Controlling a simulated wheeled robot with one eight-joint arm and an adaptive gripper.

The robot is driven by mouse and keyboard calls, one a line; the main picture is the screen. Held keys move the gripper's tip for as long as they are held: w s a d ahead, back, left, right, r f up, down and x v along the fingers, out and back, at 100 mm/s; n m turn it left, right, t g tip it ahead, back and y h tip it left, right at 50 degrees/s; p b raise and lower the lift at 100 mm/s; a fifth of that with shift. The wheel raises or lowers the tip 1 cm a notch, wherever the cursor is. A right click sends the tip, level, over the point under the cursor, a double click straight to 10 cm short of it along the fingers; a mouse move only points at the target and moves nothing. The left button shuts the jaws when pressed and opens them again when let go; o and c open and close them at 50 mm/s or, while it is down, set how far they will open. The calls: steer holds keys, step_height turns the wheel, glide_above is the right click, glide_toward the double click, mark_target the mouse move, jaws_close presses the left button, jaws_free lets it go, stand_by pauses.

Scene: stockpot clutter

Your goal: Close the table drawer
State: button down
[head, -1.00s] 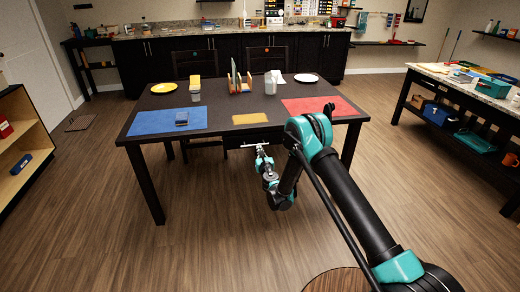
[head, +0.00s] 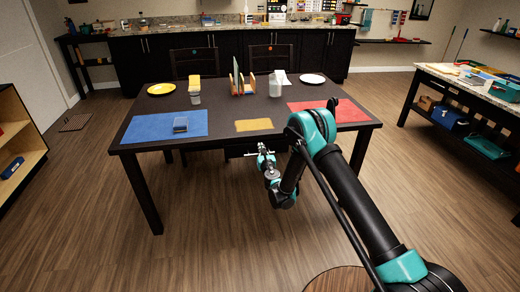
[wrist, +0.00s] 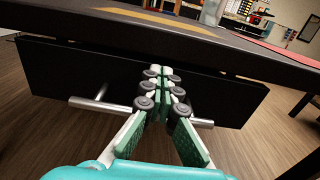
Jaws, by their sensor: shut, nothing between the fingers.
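The table drawer (wrist: 80,75) shows in the wrist view as a wide black front panel under the tabletop. A silver bar handle (wrist: 90,104) runs across it. My gripper (wrist: 160,72) is shut and empty, its fingertips at the middle of the panel, above the handle bar. Whether the tips touch the panel is unclear. In the head view the drawer is a dark strip (head: 236,151) under the table's near edge, partly hidden by my arm. How far it stands out is hard to tell.
The black table (head: 225,136) holds a blue mat (head: 150,127), a yellow mat (head: 254,125), a red mat (head: 345,108), plates and a wooden rack (head: 243,90). A workbench (head: 470,95) stands at right, shelves at left. The floor before the table is clear.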

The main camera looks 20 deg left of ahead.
mark_target(260, 141)
steer(key=x, duration=0.3)
steer(key=shift+w+a, duration=0.2)
steer(key=shift+w, duration=0.15)
steer(key=shift+w+a, duration=0.15)
steer(key=shift+w, duration=0.2)
steer(key=shift+r, duration=0.1)
